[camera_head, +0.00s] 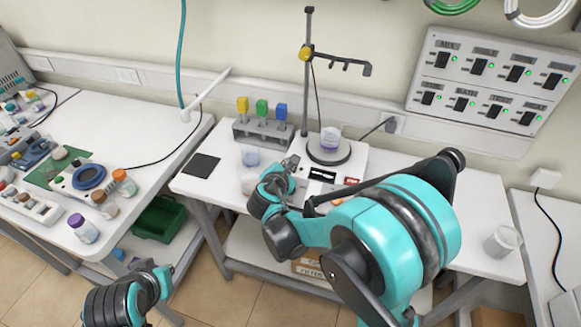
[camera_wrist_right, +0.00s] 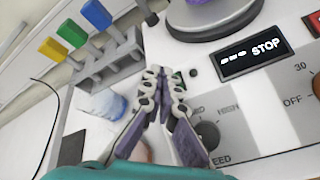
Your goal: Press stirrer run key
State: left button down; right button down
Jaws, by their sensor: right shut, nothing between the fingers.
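The stirrer (camera_head: 352,157) is a white unit on the middle bench, with a beaker of purple liquid (camera_head: 330,138) on its round plate (camera_head: 329,152). In the right wrist view its black display (camera_wrist_right: 252,53) reads STOP, and a grey speed knob (camera_wrist_right: 207,135) sits below.
A grey rack (camera_head: 262,131) with yellow, green and blue-topped items stands left of the stirrer, with a beaker (camera_head: 250,156) in front. A stand pole (camera_head: 307,75) rises behind. A dark square pad (camera_head: 201,165) lies on the left part of the bench.

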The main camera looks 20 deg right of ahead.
dwell(0.8)
jog(key=shift+w+d+f+b, duration=0.1)
jog(key=shift+w+f+b, duration=0.05)
jog(key=shift+f+b, duration=0.3)
jog(key=shift+w+f+b, duration=0.1)
jog(key=shift+f+b, duration=0.25)
dwell(0.6)
jog(key=shift+r, duration=0.1)
jog(key=shift+s+r+p, duration=0.25)
jog(key=shift+r+p, duration=0.35)
jog(key=shift+r, duration=0.1)
jog(key=r+p, duration=0.1)
jog(key=s+r+p, duration=0.1)
jog(key=r, duration=0.1)
jog(key=a+r+p, duration=0.1)
jog(key=shift+s+a+r+p, duration=0.1)
jog(key=shift+s+r+p, duration=0.1)
jog(key=shift+r+p, duration=0.2)
